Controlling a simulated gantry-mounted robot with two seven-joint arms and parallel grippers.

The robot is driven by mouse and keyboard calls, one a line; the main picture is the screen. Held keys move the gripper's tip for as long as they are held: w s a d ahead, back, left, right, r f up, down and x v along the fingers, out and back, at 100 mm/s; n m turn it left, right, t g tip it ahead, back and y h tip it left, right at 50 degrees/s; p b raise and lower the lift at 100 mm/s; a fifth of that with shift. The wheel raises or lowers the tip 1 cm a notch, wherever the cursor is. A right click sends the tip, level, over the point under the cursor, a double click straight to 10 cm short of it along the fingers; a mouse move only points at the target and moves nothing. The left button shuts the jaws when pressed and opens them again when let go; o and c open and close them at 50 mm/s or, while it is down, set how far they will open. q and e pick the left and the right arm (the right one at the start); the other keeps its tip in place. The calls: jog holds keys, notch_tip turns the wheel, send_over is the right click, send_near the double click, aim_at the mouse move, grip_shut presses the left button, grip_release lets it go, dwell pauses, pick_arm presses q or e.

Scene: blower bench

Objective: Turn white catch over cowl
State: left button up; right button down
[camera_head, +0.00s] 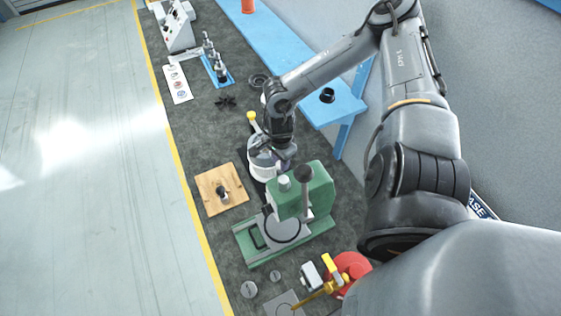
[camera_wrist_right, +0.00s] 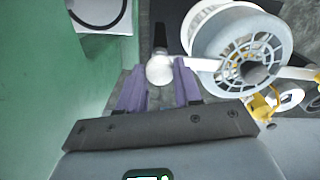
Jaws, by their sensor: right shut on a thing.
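The blower shows in the right wrist view as a grey spoked housing (camera_wrist_right: 243,50) with a white cowl ring (camera_wrist_right: 203,18) behind it. The white catch (camera_wrist_right: 203,64) reaches left from the housing and ends in a round white knob (camera_wrist_right: 160,69). My right gripper (camera_wrist_right: 157,84) has its purple fingers shut on the catch at this knob. In the head view my right gripper (camera_head: 283,158) is beside the white blower body (camera_head: 262,170), partly covering it, and the catch cannot be made out there. My left gripper is not in view.
A green press (camera_head: 312,190) stands close to my right gripper; its green side (camera_wrist_right: 40,70) fills the left of the wrist view. A wooden board (camera_head: 207,196) lies to the left. A blue shelf (camera_head: 285,55) runs behind. A red part (camera_head: 350,266) sits nearer.

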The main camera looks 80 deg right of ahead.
dwell(0.3)
jog(key=c, duration=0.8)
grip_release()
notch_tip(320, 180, up, 11)
jog(key=shift+f, duration=0.1)
dwell(0.3)
